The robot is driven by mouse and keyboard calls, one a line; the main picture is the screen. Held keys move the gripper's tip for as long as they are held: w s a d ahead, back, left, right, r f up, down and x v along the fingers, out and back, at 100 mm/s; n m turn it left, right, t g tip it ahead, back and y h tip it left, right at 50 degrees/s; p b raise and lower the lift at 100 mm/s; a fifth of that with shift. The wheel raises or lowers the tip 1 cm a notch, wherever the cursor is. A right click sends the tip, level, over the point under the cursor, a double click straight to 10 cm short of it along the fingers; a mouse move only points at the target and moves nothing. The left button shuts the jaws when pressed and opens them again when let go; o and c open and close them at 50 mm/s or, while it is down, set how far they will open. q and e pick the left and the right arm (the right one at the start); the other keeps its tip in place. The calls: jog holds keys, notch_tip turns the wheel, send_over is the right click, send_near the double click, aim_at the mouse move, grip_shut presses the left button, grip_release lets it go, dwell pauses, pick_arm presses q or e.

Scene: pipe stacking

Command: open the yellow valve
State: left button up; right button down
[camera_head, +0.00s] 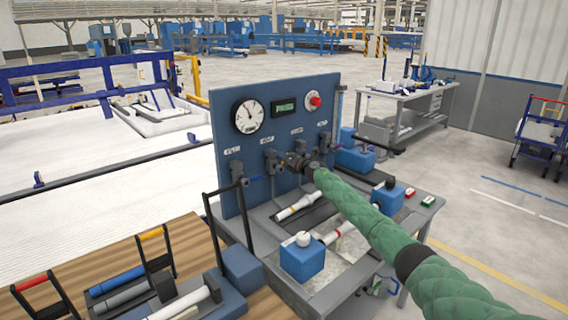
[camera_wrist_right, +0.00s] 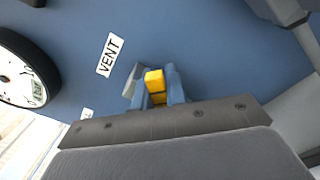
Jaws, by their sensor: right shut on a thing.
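The yellow valve handle (camera_wrist_right: 155,82) shows as a small yellow block in the right wrist view, below the white VENT label on the blue panel. My right gripper (camera_wrist_right: 155,92) is shut on it, with a finger on each side. The rest of the valve is hidden behind the gripper body. In the head view my right gripper (camera_head: 301,160) is up against the blue panel (camera_head: 262,135), among the row of dark valves. The yellow handle cannot be made out there. My left gripper is in neither view.
The panel carries a round gauge (camera_head: 248,116), a green display (camera_head: 285,109) and a red button (camera_head: 314,100). Dark valves (camera_head: 237,172) stand left of my gripper. The grey bench (camera_head: 255,222) below holds pipes and blue blocks (camera_head: 302,260). A wooden table is at front left.

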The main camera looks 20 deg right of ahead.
jog(key=a+n, duration=0.1)
jog(key=n, duration=0.3)
jog(key=s+a+r+n+b, duration=0.1)
jog(key=n, duration=0.1)
jog(key=shift+a+n, duration=0.35)
jog(key=shift+n, duration=0.05)
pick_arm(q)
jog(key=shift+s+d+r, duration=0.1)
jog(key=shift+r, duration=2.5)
pick_arm(e)
jog(key=shift+s+a+r+n, duration=0.15)
jog(key=shift+a+n, duration=0.25)
jog(key=shift+n, duration=0.6)
jog(key=c, duration=1.4)
grip_release()
jog(key=shift+c, duration=0.2)
jog(key=shift+s+r, duration=0.1)
jog(key=shift+s, duration=0.05)
